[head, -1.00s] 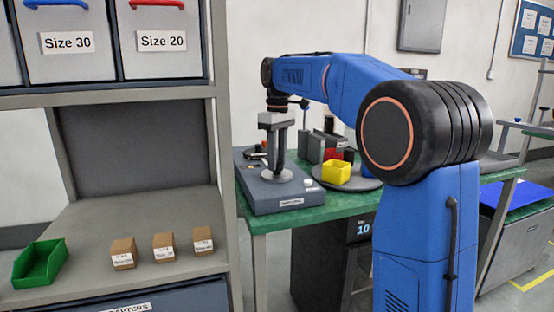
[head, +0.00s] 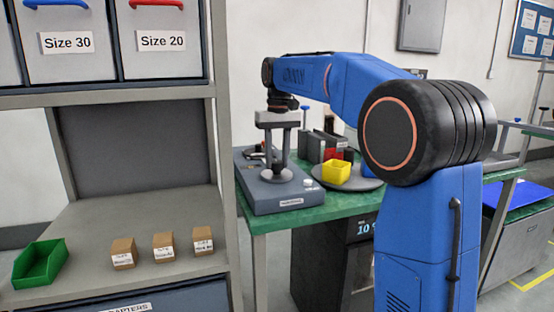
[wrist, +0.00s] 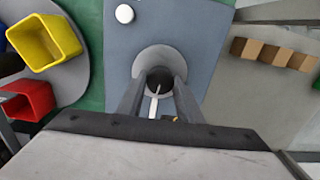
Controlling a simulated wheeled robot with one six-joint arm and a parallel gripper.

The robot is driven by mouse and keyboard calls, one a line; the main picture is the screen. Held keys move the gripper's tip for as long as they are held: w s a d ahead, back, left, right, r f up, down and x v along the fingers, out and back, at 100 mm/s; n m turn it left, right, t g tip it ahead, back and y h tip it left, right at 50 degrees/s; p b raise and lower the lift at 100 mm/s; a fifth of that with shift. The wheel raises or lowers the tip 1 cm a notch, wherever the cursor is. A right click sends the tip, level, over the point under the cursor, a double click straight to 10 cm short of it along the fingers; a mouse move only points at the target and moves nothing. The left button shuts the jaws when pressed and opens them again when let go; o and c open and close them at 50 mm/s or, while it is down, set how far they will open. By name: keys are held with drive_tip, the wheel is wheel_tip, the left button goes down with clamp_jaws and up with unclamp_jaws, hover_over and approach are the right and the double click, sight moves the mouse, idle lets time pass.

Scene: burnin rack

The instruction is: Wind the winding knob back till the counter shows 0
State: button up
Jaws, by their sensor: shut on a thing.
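My gripper (head: 277,166) points straight down over the blue-grey bench unit (head: 258,203) on the green table. Its two fingers are shut on the winding knob (wrist: 160,76), a dark round top with a pale line, in the wrist view. The knob rises from a round grey collar (head: 290,177) on the unit. My fingers hide much of the knob in the head view. A small white button (wrist: 124,14) sits on the unit.
A yellow bin (head: 336,173) and a red bin (wrist: 30,100) stand on a grey round tray (head: 362,184) close to the unit. A shelf at left holds a green bin (head: 38,263) and small brown boxes (head: 163,247).

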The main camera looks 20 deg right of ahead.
drive_tip(key=shift+m, duration=0.3)
drive_tip(key=o, duration=1)
drive_tip(key=shift+o, duration=0.2)
drive_tip(key=shift+r, duration=0.1)
